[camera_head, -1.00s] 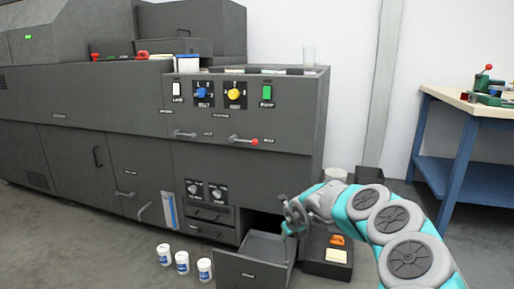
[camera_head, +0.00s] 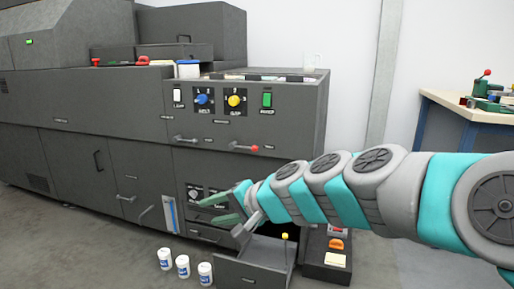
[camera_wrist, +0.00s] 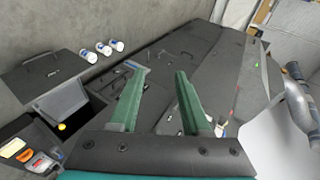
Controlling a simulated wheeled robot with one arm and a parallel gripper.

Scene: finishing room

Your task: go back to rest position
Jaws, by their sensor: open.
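My gripper (camera_head: 208,209) is open and empty, its green fingers pointing left in front of the dark grey machine (camera_head: 95,150), by its lower dial panel. The arm reaches in from the right edge, above the open bottom drawer (camera_head: 240,273). In the wrist view the two fingers of my gripper (camera_wrist: 160,74) are spread apart with nothing between them. The drawer (camera_wrist: 60,100) lies to their left, with a small yellow ball or knob (camera_wrist: 62,127) at it. My arm hides part of the machine's lower right front.
Several white jars (camera_head: 182,266) stand on the floor left of the drawer. A dark box (camera_head: 328,272) with orange and cream items stands right of it. A blue workbench (camera_head: 445,135) stands at the right. The floor at front left is clear.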

